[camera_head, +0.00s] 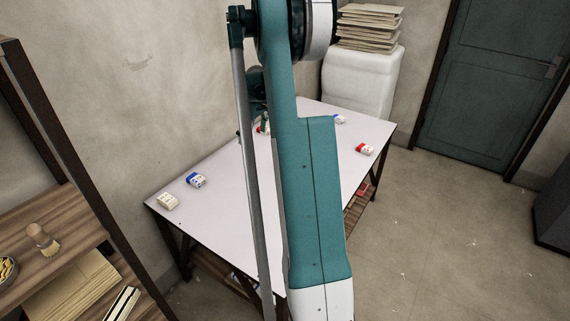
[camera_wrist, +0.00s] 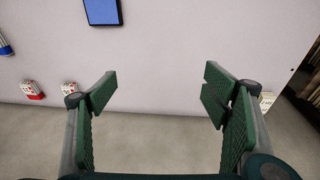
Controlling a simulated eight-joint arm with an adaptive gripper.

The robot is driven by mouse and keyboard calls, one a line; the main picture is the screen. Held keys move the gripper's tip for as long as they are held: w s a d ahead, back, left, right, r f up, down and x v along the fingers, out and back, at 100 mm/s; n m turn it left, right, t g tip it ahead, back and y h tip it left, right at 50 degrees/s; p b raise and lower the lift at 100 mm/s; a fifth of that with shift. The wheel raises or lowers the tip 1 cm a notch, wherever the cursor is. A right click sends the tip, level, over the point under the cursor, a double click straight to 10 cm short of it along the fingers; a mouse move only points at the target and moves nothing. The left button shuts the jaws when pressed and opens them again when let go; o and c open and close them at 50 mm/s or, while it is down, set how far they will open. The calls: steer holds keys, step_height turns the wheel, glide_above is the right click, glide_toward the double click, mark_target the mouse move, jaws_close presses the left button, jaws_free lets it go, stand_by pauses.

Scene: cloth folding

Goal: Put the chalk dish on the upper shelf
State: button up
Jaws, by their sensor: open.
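A small round dish (camera_head: 7,270) with yellowish pieces in it is cut off by the left edge of the head view. It may be the chalk dish, but I cannot be sure. It sits on a wooden board (camera_head: 65,236) of the shelf unit at left; which level this is I cannot tell. My gripper (camera_wrist: 160,95) is open in the wrist view, with nothing between its fingers, facing the pale table top (camera_wrist: 200,40). In the head view it is mostly hidden behind my arm, far from the dish.
A brush (camera_head: 42,238) stands on the shelf board. The table (camera_head: 222,210) carries several small boxes, among them a blue-white one (camera_head: 196,180), a cream one (camera_head: 167,201) and a red-white one (camera_head: 365,149). A blue flat thing (camera_wrist: 102,12) lies ahead in the wrist view.

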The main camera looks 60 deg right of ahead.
steer(key=shift+g+y, duration=0.3)
steer(key=shift+y, duration=0.1)
steer(key=s+d+f, duration=0.2)
steer(key=d+f, duration=0.2)
steer(key=d, duration=0.1)
steer(key=s+d+f, duration=0.2)
steer(key=d+f, duration=0.3)
steer(key=d, duration=0.1)
steer(key=s+d+f, duration=0.3)
steer(key=d+f, duration=0.1)
steer(key=d, duration=0.1)
steer(key=shift+d+f, duration=0.35)
steer(key=shift+w+f, duration=0.15)
steer(key=shift+f, duration=1.15)
steer(key=shift+w+a+f+b, duration=0.1)
steer(key=shift+f+b, duration=0.1)
steer(key=shift+f, duration=0.65)
steer(key=shift+w+d+f+b, duration=0.1)
steer(key=shift+f+b, duration=0.15)
steer(key=shift+f, duration=0.65)
steer(key=shift+w+a+f+b, duration=0.1)
steer(key=shift+f+b, duration=0.1)
steer(key=shift+f, duration=0.65)
steer(key=c, duration=1.2)
